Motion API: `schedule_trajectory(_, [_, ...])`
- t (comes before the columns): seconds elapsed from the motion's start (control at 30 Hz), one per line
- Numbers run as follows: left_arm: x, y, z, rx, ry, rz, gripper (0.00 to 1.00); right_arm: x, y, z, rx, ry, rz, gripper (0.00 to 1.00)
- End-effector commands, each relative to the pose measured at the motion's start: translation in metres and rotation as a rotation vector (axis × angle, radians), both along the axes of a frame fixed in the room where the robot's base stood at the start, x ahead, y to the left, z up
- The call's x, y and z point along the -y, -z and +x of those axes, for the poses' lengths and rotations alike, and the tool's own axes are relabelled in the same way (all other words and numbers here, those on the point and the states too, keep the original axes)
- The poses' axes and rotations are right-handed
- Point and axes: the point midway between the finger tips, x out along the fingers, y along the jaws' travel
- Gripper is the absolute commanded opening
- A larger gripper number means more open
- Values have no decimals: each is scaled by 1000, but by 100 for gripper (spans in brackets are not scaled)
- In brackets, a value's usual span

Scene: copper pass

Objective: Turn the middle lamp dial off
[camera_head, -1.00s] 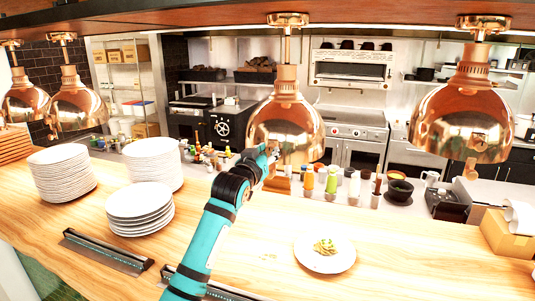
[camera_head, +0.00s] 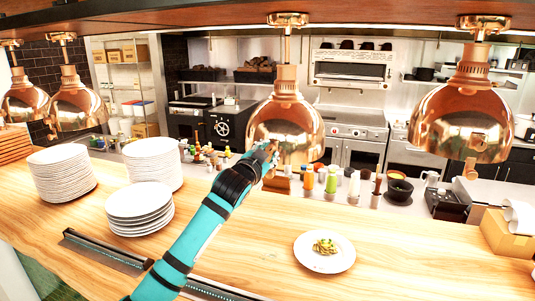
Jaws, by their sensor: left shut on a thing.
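The middle copper heat lamp (camera_head: 286,118) hangs from the shelf above the wooden counter. My left gripper (camera_head: 270,150) is at the lower left front of this lamp's shade, its arm reaching up from the bottom of the view. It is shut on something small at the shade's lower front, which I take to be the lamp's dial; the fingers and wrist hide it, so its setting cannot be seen. Another copper lamp (camera_head: 463,122) hangs at the right with a small knob (camera_head: 470,170) below its rim. My right gripper is not in view.
Two more copper lamps (camera_head: 77,105) hang at the left. Stacks of white plates (camera_head: 140,207) stand on the counter (camera_head: 400,250). A plate of food (camera_head: 325,252) lies right of my arm. Bottles and jars (camera_head: 331,182) line the counter behind.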

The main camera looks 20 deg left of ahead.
Motion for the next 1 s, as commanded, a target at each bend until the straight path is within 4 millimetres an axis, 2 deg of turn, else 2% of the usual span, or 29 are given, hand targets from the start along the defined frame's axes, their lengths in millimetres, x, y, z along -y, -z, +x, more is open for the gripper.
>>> schedule_trajectory(0.6, [0,-1,0,21,-1,575,0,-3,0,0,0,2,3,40])
schedule_trajectory(1.0, [1,-1,0,30,-1,814,0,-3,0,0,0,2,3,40])
